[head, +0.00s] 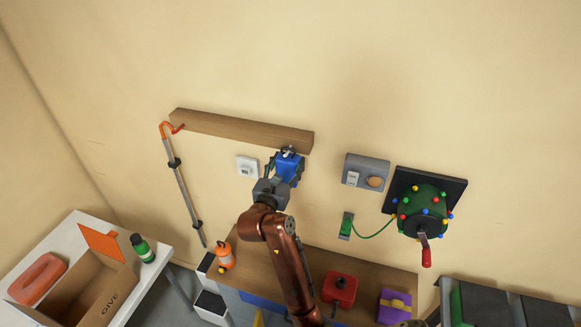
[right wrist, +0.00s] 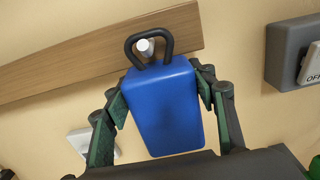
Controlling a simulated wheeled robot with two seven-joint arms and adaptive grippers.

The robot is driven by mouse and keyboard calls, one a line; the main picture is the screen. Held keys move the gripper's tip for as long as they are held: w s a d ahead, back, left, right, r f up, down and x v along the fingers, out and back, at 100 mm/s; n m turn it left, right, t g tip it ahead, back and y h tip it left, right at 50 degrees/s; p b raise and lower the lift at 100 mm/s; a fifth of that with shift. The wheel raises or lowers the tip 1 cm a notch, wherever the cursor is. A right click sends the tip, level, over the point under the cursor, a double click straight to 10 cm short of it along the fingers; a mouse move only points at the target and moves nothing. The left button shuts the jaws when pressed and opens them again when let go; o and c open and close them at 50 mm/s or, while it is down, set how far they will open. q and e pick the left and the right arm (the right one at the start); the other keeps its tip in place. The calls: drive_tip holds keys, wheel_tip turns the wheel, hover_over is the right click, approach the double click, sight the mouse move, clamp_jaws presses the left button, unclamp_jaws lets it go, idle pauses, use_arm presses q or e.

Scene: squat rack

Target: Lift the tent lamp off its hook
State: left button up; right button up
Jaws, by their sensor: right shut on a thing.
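The tent lamp (head: 288,167) is a blue block with a black loop handle on top, seen against the wall just below the wooden rail. In the right wrist view the lamp (right wrist: 160,110) is upright but slightly tilted in the picture, and its handle (right wrist: 150,40) loops around the pale hook peg (right wrist: 146,47) on the rail. My right gripper (head: 284,172) is shut on the lamp, with one finger on each side of its body; the fingers also show in the right wrist view (right wrist: 162,92). The lamp's back is hidden. My left gripper is not in view.
A white switch (head: 247,167) and a grey switch box (head: 366,171) flank the lamp. A green light-string reel (head: 421,210) is at right. The counter (head: 385,275) below holds several items.

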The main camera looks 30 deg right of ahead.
drive_tip(key=shift+r+p, duration=0.35)
drive_tip(key=shift+r, duration=0.15)
drive_tip(key=shift+c, duration=0.2)
drive_tip(key=shift+s+a, duration=0.1)
drive_tip(key=shift+a, duration=0.05)
